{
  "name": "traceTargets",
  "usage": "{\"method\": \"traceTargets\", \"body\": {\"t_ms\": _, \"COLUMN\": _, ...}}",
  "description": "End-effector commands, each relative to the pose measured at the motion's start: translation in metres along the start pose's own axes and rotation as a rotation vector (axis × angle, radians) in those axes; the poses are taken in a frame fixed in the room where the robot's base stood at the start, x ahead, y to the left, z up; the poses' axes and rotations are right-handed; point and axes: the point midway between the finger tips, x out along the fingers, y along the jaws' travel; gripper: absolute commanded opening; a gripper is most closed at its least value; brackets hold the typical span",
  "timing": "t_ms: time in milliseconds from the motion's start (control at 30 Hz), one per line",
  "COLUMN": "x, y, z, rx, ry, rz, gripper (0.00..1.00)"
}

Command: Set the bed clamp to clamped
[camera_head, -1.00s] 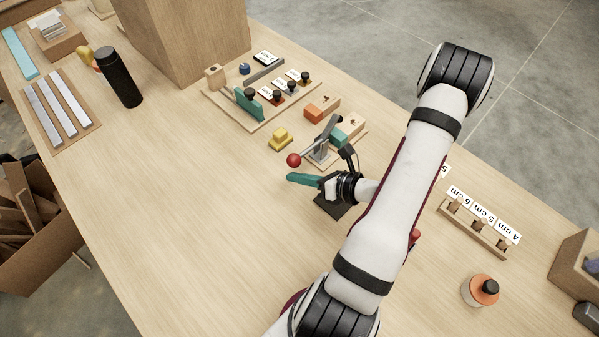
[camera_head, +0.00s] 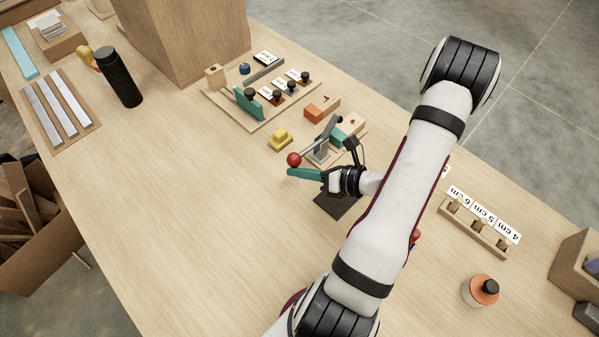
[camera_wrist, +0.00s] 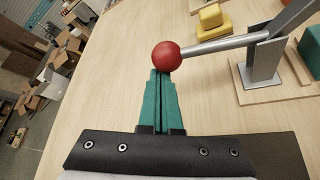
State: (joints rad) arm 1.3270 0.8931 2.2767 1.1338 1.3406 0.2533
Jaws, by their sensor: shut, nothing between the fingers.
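The bed clamp (camera_head: 321,150) is a grey metal bracket on a wooden base, with a lever that ends in a red ball knob (camera_head: 294,160). The lever sticks out to the left over the table. In the wrist view the red knob (camera_wrist: 167,56) sits right at the tips of my gripper (camera_wrist: 160,75), and the grey lever (camera_wrist: 225,43) runs right to the bracket (camera_wrist: 260,65). My gripper (camera_head: 291,173) has teal fingers, shut together and empty. Its tips are just below the knob in the head view; I cannot tell if they touch it.
A yellow block (camera_head: 280,139) stands left of the clamp, with orange (camera_head: 321,109) and teal (camera_head: 346,130) blocks behind. A dark plate (camera_head: 340,204) lies under my wrist. A wooden fixture board (camera_head: 232,110) with knobs is farther back.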

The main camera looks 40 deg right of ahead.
Motion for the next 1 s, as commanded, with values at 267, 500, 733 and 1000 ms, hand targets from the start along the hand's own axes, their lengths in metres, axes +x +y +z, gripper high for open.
{"method": "traceTargets", "body": {"t_ms": 267, "x": -0.004, "y": 0.004, "z": 0.008, "rx": 0.073, "ry": -0.001, "rz": 0.043, "gripper": 0.0}}
{"method": "traceTargets", "body": {"t_ms": 500, "x": -0.014, "y": 0.011, "z": 0.025, "rx": 0.23, "ry": -0.003, "rz": 0.133, "gripper": 0.0}}
{"method": "traceTargets", "body": {"t_ms": 733, "x": -0.026, "y": 0.015, "z": 0.044, "rx": 0.409, "ry": -0.002, "rz": 0.239, "gripper": 0.0}}
{"method": "traceTargets", "body": {"t_ms": 1000, "x": -0.037, "y": 0.014, "z": 0.063, "rx": 0.58, "ry": -0.002, "rz": 0.338, "gripper": 0.0}}
